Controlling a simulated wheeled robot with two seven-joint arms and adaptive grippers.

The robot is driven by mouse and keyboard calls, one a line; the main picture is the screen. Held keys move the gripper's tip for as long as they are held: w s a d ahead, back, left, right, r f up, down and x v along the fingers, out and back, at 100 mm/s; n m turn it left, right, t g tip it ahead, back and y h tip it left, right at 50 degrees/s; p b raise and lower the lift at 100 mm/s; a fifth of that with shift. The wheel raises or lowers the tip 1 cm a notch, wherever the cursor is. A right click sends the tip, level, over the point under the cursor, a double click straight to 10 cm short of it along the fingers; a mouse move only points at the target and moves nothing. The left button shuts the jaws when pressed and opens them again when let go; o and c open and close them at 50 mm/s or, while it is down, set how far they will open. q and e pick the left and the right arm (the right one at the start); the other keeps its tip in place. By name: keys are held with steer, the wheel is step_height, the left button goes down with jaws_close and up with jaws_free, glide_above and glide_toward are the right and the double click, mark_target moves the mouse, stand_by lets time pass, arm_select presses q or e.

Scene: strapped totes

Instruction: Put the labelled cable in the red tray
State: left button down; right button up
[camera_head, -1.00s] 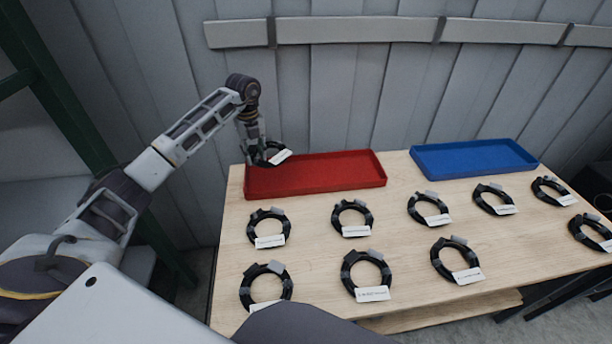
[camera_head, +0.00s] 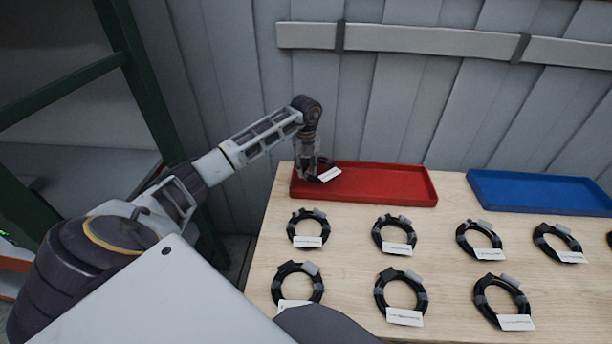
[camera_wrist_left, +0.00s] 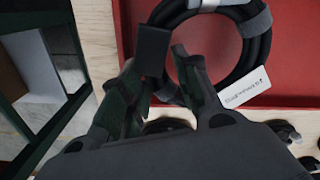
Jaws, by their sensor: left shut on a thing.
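My left gripper (camera_head: 310,168) is at the left end of the red tray (camera_head: 385,187). It is shut on a black coiled cable (camera_head: 322,168) with a white label (camera_head: 329,175). In the left wrist view the gripper (camera_wrist_left: 160,85) pinches the near side of the coil (camera_wrist_left: 258,50), and the label (camera_wrist_left: 243,87) hangs at its right with print too small to read. The red tray (camera_wrist_left: 290,50) shows behind and below the coil. I cannot tell whether the coil touches the tray floor. My right gripper does not show.
A blue tray (camera_head: 540,190) stands at the back right. Several other black coiled cables with white labels, such as one (camera_head: 307,229) at the front left, lie in rows on the wooden table (camera_head: 350,265). A grey wall is behind, and a dark green frame (camera_head: 125,60) stands left.

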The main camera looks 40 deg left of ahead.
arm_select(q)
step_height(320, 180, down, 2)
steer(key=shift+f, duration=0.75)
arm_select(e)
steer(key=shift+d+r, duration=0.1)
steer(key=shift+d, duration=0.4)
arm_select(q)
steer(key=shift+f, duration=0.4)
steer(key=c, duration=1.3)
jaws_free()
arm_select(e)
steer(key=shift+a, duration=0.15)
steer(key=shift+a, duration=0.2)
arm_select(q)
steer(key=shift+r, duration=0.1)
